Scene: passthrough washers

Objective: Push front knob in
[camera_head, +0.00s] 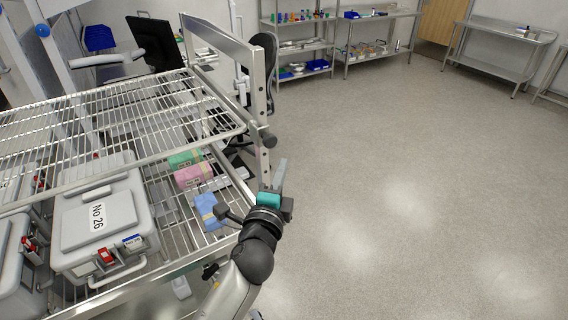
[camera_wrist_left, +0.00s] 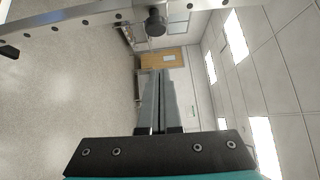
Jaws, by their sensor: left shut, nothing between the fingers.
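A black round knob (camera_head: 268,139) sticks out from the metal post at the rack's right end in the head view. The same kind of black knob (camera_wrist_left: 155,24) shows at the top of the left wrist view, on the metal rail. My left gripper (camera_head: 281,168) is beside the post, a little below the knob in the picture. Its grey fingers (camera_wrist_left: 160,85) are closed together with nothing between them. The fingertips appear apart from the knob. My right gripper is not in view.
The wire rack (camera_head: 110,125) fills the left side. It holds a grey case marked No 26 (camera_head: 98,215), and pink (camera_head: 192,175), green (camera_head: 185,158) and blue packs (camera_head: 207,210). Open floor (camera_head: 420,200) lies to the right. Steel tables (camera_head: 380,30) stand at the back.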

